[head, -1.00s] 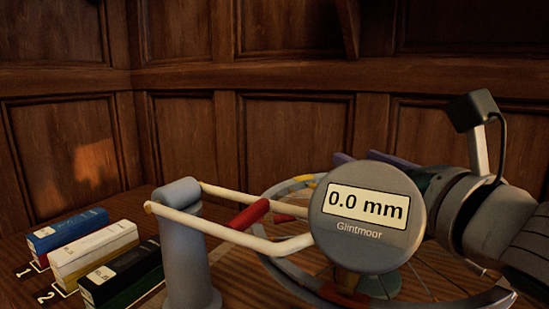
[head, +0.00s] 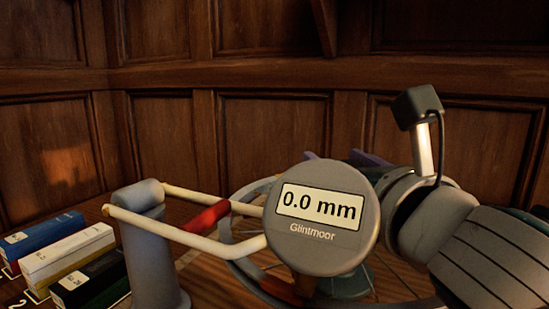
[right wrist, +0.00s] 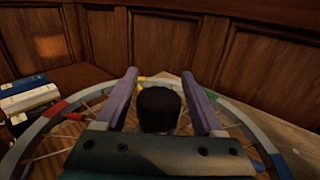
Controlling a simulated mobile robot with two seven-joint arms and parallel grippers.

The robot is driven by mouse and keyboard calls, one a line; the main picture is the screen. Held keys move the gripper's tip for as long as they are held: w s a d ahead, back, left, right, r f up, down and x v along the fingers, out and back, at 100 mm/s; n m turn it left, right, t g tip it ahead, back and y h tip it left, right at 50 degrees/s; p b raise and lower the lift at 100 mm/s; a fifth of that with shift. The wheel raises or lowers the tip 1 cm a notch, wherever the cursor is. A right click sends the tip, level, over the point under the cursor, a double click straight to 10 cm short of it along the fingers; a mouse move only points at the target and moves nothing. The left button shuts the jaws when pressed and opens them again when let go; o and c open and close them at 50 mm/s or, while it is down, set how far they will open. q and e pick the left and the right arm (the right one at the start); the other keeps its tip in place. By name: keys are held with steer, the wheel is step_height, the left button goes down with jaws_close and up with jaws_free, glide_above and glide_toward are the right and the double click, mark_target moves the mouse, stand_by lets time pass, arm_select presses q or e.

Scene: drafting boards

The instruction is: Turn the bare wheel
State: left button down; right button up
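The bare wheel, with thin spokes and a grey rim (right wrist: 88,101) bearing coloured marks, lies flat in the right wrist view. In the head view its rim (head: 240,202) is partly hidden behind the round Glintmoor gauge (head: 330,240), which reads 0.0 mm. My right gripper (right wrist: 159,74) is over the wheel's middle, its two purple fingers apart. A dark round knob (right wrist: 160,108) shows between them, with gaps on either side. My left gripper is not in view.
A grey post (head: 150,255) carries two cream rods to the gauge, with a red piece (head: 207,216) beside them. Blue, white and black boxes (head: 68,258) stand at left on the numbered table. Wood-panelled walls (head: 160,130) close off the back.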

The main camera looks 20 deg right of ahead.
steer(key=shift+o, duration=0.7)
steer(key=shift+r, duration=0.1)
steer(key=shift+r, duration=0.2)
step_height(320, 180, up, 20)
steer(key=p, duration=0.8)
steer(key=shift+f+p, duration=0.25)
steer(key=shift+p, duration=0.05)
steer(key=shift+f, duration=0.1)
